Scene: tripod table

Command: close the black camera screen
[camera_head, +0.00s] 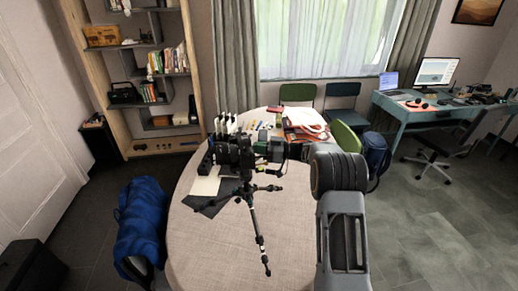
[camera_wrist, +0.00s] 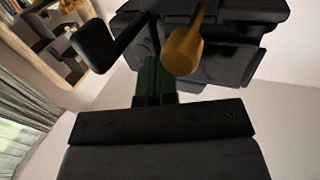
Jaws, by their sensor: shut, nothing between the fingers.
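The black camera (camera_head: 232,152) sits on a black tripod (camera_head: 250,205) that stands on the round table. My gripper (camera_head: 261,149) is at the camera's right side in the head view, its green fingers shut and empty. In the wrist view the green fingers (camera_wrist: 152,72) point up at the camera body (camera_wrist: 225,45), very close to it; I cannot tell if they touch. An orange-brown cylinder (camera_wrist: 184,50) is just right of the fingertips. A black bent piece (camera_wrist: 95,45) is to their left. I cannot clearly tell the screen or its angle.
The round table (camera_head: 190,250) has a grey cloth, with papers (camera_head: 206,185) left of the tripod and books (camera_head: 303,125) behind. Chairs stand around it, one with a blue jacket (camera_head: 143,225). The front of the table is clear apart from a tripod leg.

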